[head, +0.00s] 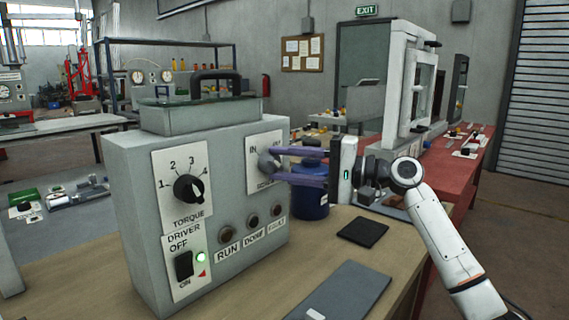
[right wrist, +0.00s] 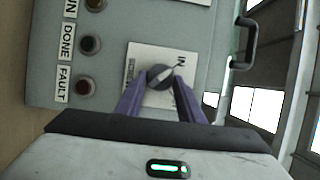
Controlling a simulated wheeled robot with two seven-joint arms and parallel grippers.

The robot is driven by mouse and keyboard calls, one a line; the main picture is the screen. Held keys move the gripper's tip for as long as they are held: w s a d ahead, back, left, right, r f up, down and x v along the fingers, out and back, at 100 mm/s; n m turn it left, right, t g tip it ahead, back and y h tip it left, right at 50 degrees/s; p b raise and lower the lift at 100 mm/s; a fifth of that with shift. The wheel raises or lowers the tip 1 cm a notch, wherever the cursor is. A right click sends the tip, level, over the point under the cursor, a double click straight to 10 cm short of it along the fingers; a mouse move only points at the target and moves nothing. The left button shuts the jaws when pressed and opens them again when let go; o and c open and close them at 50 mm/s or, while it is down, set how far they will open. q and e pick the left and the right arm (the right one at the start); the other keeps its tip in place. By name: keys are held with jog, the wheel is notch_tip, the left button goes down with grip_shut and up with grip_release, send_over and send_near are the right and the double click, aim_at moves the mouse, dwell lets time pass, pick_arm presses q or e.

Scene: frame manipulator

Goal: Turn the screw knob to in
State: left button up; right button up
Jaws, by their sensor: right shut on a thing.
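The screw knob (head: 268,162) is a round grey knob on a white plate (head: 256,144) at the right of the grey control box's front. The plate reads "IN" at its top; its lower word is partly covered. My right gripper (head: 282,163) reaches in from the right, its purple fingers shut on the knob. In the right wrist view the knob (right wrist: 160,77) sits between the fingertips, and its pale pointer line slants toward the "IN" side. My left gripper is in neither view.
The control box (head: 130,190) also carries a black torque knob (head: 188,188), a driver switch (head: 184,265) with a lit green lamp, and RUN, DONE and FAULT buttons. A blue container (head: 311,203) stands close behind my right fingers. A dark pad (head: 362,232) and grey plate (head: 345,291) lie on the table.

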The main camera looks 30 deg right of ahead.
dwell(0.3)
jog(key=o, duration=1.1)
jog(key=shift+c, duration=0.2)
jog(key=b+v, duration=0.1)
jog(key=v, duration=0.9)
jog(key=shift+s, duration=0.15)
